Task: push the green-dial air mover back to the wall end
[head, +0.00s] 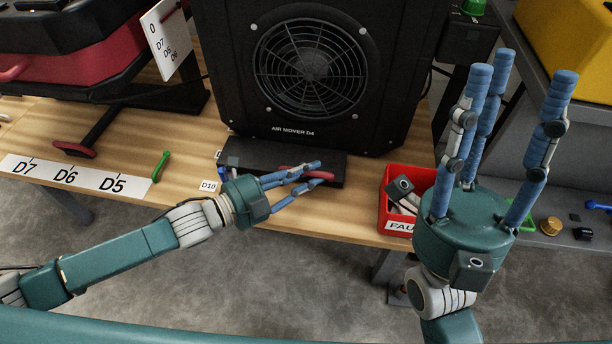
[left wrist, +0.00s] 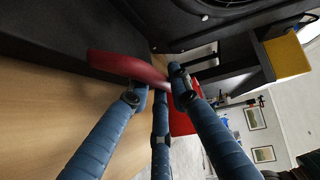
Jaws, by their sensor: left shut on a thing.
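The black air mover (head: 310,75), marked "AIR MOVER D4", stands on the wooden bench with its round grille facing me. A low black base (head: 250,153) sticks out at its front, with a red handle (head: 322,175) on it. My left gripper (head: 308,174) is shut on the red handle, which also shows between the blue fingers in the left wrist view (left wrist: 122,66). A green dial (head: 473,6) sits on a black box right of the air mover; whether they are joined is unclear. My right gripper (head: 515,80) is open and empty, fingers pointing up.
A red bin (head: 396,223) with grey parts stands at the bench's front right. A strip marked D7, D6, D5 (head: 80,180) and a green lever (head: 160,166) lie left. Another red-handled black and red unit (head: 75,65) stands at the left back.

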